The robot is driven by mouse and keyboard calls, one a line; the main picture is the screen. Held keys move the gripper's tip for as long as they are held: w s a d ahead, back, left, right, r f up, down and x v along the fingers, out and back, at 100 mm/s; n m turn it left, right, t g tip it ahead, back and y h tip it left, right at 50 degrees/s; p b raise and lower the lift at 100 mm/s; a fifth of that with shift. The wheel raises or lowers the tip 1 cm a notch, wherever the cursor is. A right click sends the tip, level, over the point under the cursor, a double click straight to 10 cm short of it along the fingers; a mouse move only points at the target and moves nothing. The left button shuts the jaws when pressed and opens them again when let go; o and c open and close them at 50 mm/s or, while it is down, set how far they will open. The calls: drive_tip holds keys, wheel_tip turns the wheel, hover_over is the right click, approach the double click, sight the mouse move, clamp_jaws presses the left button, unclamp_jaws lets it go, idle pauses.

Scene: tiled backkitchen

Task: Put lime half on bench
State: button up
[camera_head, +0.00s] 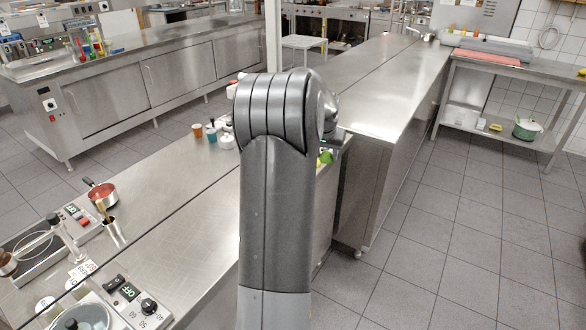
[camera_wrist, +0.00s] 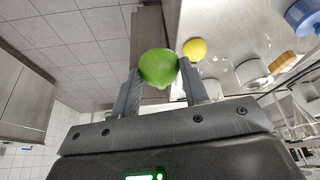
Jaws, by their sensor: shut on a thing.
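The lime half (camera_wrist: 158,66) is bright green and rounded, with a small pale tip toward the camera. My gripper (camera_wrist: 158,76) is shut on it, one finger at each side, in the wrist view. In the head view, my arm hides most of the gripper. A small green patch, likely the lime half (camera_head: 326,157), shows just right of my arm, near the edge of the steel bench (camera_head: 165,205). The wrist view shows a pale worktop (camera_wrist: 222,50) at upper right. I cannot tell the height of the lime half over any surface.
A yellow lemon-like fruit (camera_wrist: 194,49) and a blue container (camera_wrist: 303,17) are on the worktop side in the wrist view. Orange and teal cups (camera_head: 197,130) and a red pan (camera_head: 101,192) stand on the near bench. Another long steel counter (camera_head: 365,90) is largely bare.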

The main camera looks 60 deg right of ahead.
drive_tip(key=w+f, duration=0.1)
drive_tip(key=w, duration=0.1)
drive_tip(key=w+f, duration=0.2)
drive_tip(key=w, duration=0.1)
drive_tip(key=w+f, duration=0.2)
drive_tip(key=w, duration=0.1)
drive_tip(key=shift+f, duration=1.9)
drive_tip(key=shift+f, duration=0.1)
drive_tip(key=o, duration=1)
drive_tip(key=shift+c, duration=0.2)
drive_tip(key=v, duration=1.2)
